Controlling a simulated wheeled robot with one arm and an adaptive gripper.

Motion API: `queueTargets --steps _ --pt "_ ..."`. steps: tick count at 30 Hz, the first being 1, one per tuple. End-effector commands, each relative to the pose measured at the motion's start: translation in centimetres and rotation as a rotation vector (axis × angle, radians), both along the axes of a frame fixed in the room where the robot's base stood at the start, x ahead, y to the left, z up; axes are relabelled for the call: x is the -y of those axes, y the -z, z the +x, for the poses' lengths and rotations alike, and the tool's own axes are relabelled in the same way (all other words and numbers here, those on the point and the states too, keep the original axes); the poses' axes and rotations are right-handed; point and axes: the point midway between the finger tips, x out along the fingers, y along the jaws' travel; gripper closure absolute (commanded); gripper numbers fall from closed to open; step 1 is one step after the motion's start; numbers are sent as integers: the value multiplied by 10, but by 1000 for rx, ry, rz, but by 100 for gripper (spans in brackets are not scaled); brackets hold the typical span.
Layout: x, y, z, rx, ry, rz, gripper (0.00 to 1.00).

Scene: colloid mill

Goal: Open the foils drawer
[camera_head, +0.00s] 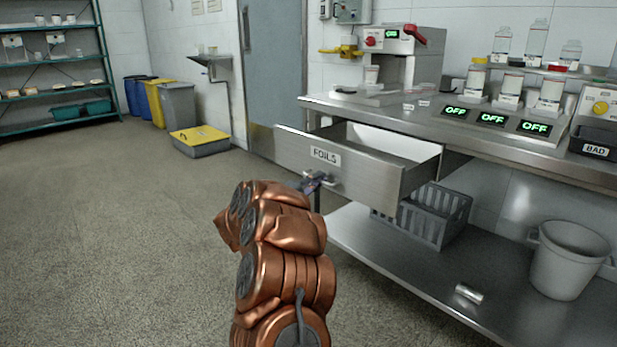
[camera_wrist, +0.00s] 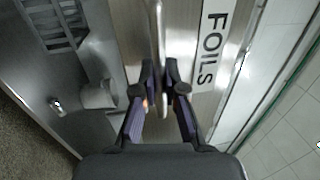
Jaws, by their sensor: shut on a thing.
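The foils drawer (camera_head: 370,167) is a steel drawer under the bench top, labelled FOILS (camera_head: 326,155). It stands pulled out from the bench, and its light inside shows. In the wrist view the drawer front (camera_wrist: 184,40) and its label (camera_wrist: 211,45) appear turned sideways. The bar handle (camera_wrist: 158,50) runs between the fingers of my gripper (camera_wrist: 160,88). My gripper is shut on the handle. In the head view my gripper (camera_head: 314,184) is at the drawer front just below the label, partly hidden by my copper-coloured arm.
The steel bench (camera_head: 470,122) carries a machine (camera_head: 392,58), bottles and OFF displays. A grey crate (camera_head: 432,215), a white bucket (camera_head: 568,262) and a metal cylinder (camera_head: 468,293) are on the lower shelf (camera_head: 400,265). The floor (camera_head: 120,220) to the left is clear.

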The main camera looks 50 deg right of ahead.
Motion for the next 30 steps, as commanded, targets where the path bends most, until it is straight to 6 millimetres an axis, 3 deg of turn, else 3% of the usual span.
queueTargets --steps 15,16,23,30 --pt "0 2 -8 -1 18 4 100" --pt "0 2 -8 -1 18 4 89" --pt "0 1 -8 0 17 3 65" --pt "0 0 -8 1 17 2 64"
